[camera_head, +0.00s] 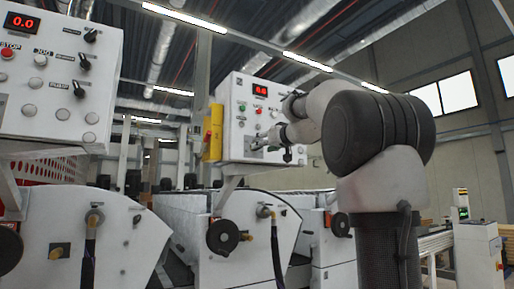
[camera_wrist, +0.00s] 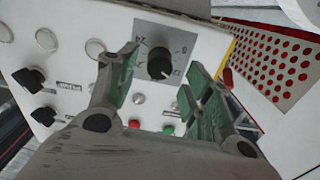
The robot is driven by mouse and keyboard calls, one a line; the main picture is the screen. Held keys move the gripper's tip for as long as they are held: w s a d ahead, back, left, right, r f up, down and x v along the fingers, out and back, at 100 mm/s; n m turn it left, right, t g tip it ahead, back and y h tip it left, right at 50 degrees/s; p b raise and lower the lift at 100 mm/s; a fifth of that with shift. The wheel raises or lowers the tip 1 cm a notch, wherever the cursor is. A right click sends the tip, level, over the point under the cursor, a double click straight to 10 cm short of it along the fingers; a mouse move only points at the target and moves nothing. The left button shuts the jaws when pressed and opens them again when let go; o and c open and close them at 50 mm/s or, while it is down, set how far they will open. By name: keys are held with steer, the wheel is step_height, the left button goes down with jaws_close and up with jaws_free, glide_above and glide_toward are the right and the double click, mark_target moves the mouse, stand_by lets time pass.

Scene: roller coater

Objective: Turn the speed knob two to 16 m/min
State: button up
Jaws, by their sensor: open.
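The speed knob (camera_wrist: 160,66), black and round, sits on a grey dial plate (camera_wrist: 179,45) with printed numbers, 24 among them. My gripper (camera_wrist: 160,79) is open, its green-padded fingers on either side of the knob in the picture. I see a gap on both sides; I cannot tell how far the tips are from the panel. In the head view, my gripper (camera_head: 268,146) is at the lower part of the farther white control panel (camera_head: 232,135), and the knob is hidden there. That panel's red display (camera_head: 261,87) seems to read 0.0.
A nearer panel (camera_head: 45,110) with knobs, buttons and a 0.0 display is at left. In the wrist view, other black knobs (camera_wrist: 32,79), pale buttons (camera_wrist: 46,39), a red button (camera_wrist: 134,124) and a green button (camera_wrist: 168,130) surround the dial. A perforated red-and-white guard (camera_wrist: 268,62) is at right.

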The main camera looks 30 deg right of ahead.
steer(key=w, duration=0.5)
steer(key=shift+a, duration=0.1)
steer(key=c, duration=1)
